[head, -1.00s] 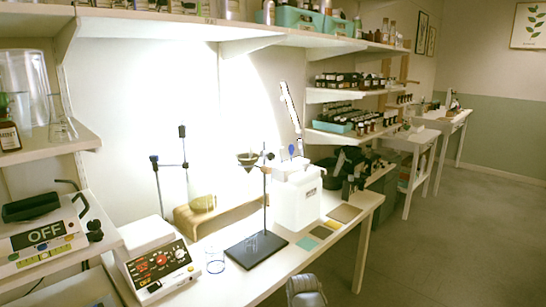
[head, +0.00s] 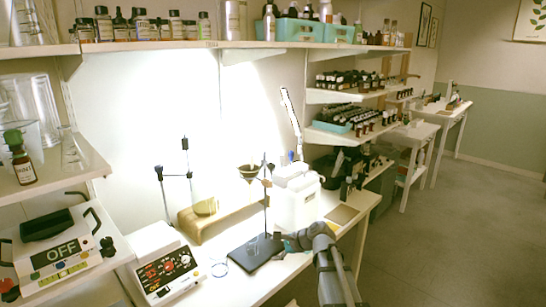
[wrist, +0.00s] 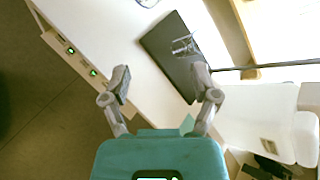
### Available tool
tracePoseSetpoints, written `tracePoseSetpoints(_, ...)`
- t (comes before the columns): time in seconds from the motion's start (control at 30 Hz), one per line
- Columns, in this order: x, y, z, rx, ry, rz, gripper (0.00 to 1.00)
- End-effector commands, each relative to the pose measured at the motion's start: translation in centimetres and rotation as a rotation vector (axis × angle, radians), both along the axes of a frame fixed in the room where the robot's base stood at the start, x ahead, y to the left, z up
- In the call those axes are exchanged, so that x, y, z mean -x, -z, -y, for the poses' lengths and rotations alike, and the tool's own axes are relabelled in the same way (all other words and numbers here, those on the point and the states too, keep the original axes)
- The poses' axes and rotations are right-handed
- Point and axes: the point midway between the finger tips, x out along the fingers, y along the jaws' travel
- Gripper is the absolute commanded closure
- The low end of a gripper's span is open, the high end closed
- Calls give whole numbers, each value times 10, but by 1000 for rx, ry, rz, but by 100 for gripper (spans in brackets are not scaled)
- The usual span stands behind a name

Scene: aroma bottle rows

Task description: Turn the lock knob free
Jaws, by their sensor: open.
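The ring stand has a dark base plate (head: 250,256), an upright rod (head: 266,215) and a dark funnel (head: 249,172). I cannot tell for sure which small part is the lock knob; the fittings on the rod are too small to make out. My gripper (head: 280,240) is over the table front, at the right end of the base plate. In the wrist view my gripper (wrist: 162,88) is open and empty, its two fingers spread apart.
A white container (head: 295,208) stands right behind my gripper. A control box (head: 160,265) with knobs and an OFF device (head: 60,255) are at left. Two small green lights (wrist: 93,72) sit on the white table's edge. Open floor (head: 440,240) lies at right.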

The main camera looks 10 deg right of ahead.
Motion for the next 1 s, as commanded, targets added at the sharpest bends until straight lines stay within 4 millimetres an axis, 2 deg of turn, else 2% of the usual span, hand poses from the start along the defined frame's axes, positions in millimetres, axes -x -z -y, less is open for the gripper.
tracePoseSetpoints(0.03,-20,-27,8,-92,73,-22,22)
tracePoseSetpoints(0.2,-67,-90,34,-451,308,-122,22)
tracePoseSetpoints(0.4,-111,-153,74,-848,503,-249,22)
tracePoseSetpoints(0.5,-124,-173,91,-994,559,-301,22)
tracePoseSetpoints(0.7,-135,-191,108,-1144,607,-357,22)
tracePoseSetpoints(1.0,-136,-191,109,-1160,610,-364,22)
